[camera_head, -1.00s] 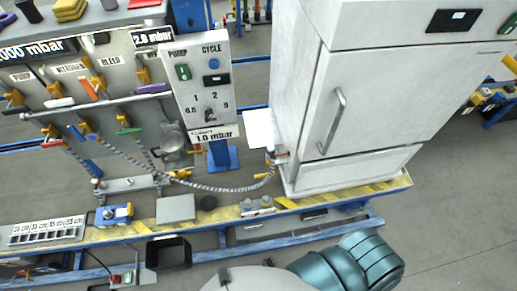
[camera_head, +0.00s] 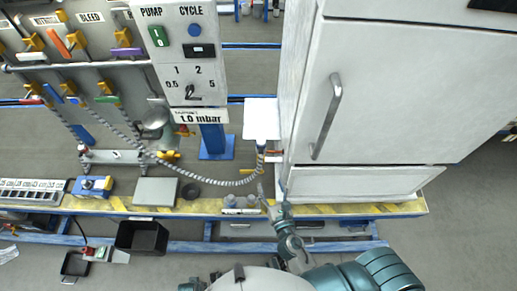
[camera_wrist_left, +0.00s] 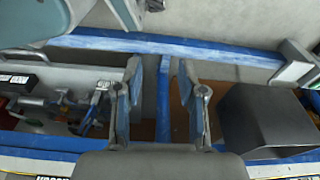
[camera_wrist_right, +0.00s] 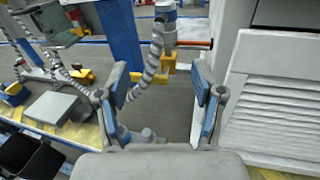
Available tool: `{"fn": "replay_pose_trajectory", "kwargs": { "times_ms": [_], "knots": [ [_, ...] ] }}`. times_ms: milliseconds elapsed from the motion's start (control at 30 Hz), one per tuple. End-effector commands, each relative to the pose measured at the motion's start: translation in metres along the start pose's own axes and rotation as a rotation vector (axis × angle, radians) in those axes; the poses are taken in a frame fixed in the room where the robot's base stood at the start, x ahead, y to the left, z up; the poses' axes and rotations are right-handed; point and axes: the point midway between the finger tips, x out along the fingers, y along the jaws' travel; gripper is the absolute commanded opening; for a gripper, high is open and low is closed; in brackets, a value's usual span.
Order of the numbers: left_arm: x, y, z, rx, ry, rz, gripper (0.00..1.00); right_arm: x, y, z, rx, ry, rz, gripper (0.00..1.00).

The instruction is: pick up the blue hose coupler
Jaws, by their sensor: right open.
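A coupler with a blue band (camera_wrist_right: 165,14) sits at the top end of the grey corrugated hose (camera_wrist_right: 151,68), beside a yellow handle, in the right wrist view. In the head view this small coupler (camera_head: 261,149) is below the white plate, left of the cabinet. My right gripper (camera_head: 273,189) is open just below it. In the right wrist view its spread fingers (camera_wrist_right: 161,84) frame the hose, with the coupler beyond the tips; nothing is held. My left gripper (camera_wrist_left: 160,75) is open and empty in its wrist view, above the lower blue frame.
A white cabinet (camera_head: 390,95) with a handle stands right of the hose. The control panel (camera_head: 187,60) and valve board are left. A black bin (camera_head: 142,237) and grey plate (camera_head: 155,191) lie lower left. A yellow-striped bench edge (camera_head: 370,209) runs in front.

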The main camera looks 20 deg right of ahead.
Motion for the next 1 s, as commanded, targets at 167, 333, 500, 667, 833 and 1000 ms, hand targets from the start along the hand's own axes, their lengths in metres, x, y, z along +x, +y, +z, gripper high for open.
{"fn": "replay_pose_trajectory", "kwargs": {
  "times_ms": [167,333,500,667,833,1000],
  "knots": [
    [0.003,0.003,0.004,0.001,-0.006,-0.003,0.40,0.012,-0.006,0.019,-0.067,-0.043,-0.006,0.68],
    [0.017,0.004,0.021,0.004,-0.015,-0.002,0.40,0.051,-0.006,0.023,-0.067,-0.044,-0.007,0.68],
    [0.026,0.003,0.032,0.006,-0.017,0.000,0.40,0.091,-0.004,0.022,-0.066,-0.042,-0.007,0.68],
    [0.029,0.002,0.036,0.007,-0.018,0.002,0.40,0.114,-0.002,0.021,-0.066,-0.038,-0.007,0.68],
    [0.030,0.003,0.037,0.008,-0.018,-0.001,0.40,0.126,-0.004,0.022,-0.064,-0.038,-0.008,0.68],
    [0.031,0.003,0.039,0.008,-0.020,-0.001,0.40,0.153,-0.005,0.025,-0.062,-0.039,-0.007,0.68]
  ]
}}
